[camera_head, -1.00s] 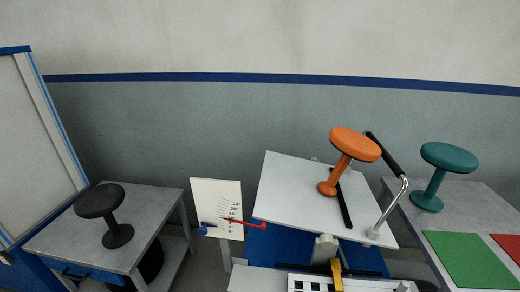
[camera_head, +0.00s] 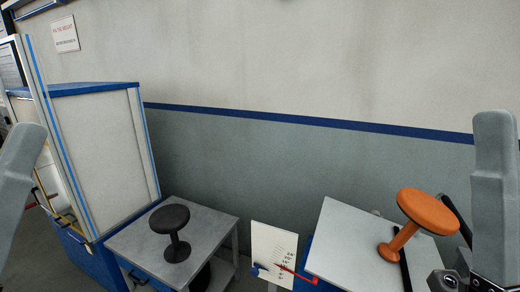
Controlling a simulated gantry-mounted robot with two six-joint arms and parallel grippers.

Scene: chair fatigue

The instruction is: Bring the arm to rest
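My two arms show as grey links, one at the left edge and one at the right edge. Both hang upright, and neither gripper is in view. A gauge card (camera_head: 273,245) with a red pointer (camera_head: 295,273) stands left of the plate. A dark metal part (camera_head: 443,281) shows at the bottom right; I cannot tell what it belongs to.
A black stool (camera_head: 171,232) stands upright on a grey table (camera_head: 135,238) at the left. A tall blue-edged cabinet (camera_head: 100,150) stands behind it at the left. A sign (camera_head: 65,34) hangs on the wall. The teal stool's table is out of view.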

